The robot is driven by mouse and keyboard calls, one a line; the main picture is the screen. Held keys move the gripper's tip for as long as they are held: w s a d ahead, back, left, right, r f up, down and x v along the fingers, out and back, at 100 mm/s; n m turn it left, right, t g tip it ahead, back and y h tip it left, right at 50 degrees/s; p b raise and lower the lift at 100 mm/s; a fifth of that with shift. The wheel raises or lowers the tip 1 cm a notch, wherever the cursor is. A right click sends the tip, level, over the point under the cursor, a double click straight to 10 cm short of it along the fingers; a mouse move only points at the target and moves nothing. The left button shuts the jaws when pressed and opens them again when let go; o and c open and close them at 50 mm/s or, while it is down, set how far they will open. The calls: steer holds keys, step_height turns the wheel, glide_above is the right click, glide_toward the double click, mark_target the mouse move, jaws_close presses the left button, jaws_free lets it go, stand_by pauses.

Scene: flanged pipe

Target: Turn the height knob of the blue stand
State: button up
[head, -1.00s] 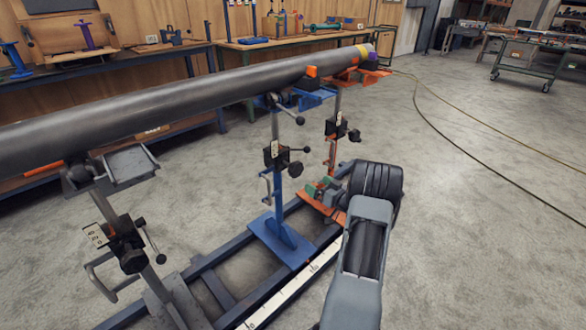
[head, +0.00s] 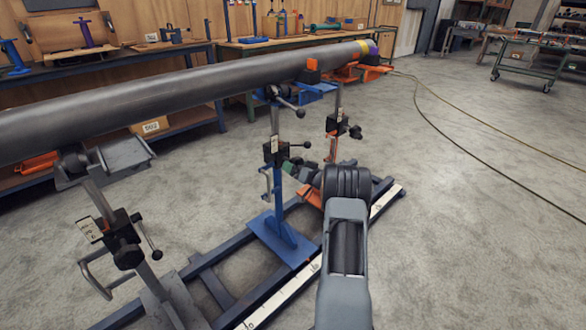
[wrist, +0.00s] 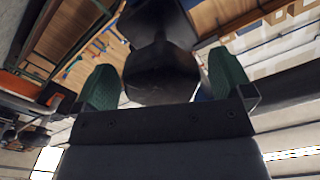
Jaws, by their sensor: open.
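The blue stand (head: 279,205) stands upright on the floor frame in the head view, with a black clamp block and a ball-ended lever on its post. Its dark height knob (head: 289,166) is partly hidden by my gripper (head: 299,172), whose green fingers are right at it. In the wrist view my gripper (wrist: 165,84) is open, with one green finger on each side of a large dark faceted shape, which looks like the knob (wrist: 160,68). I cannot tell whether the fingers touch it.
A long grey pipe (head: 150,98) rests across the stands above. An orange stand (head: 334,125) is just behind my gripper, and a grey stand (head: 150,285) is at the front left. The floor frame's rail (head: 275,300) runs below. Open floor (head: 470,230) lies to the right.

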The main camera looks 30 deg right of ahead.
steer(key=shift+w+a, duration=0.15)
steer(key=shift+w, duration=0.8)
steer(key=c, duration=0.9)
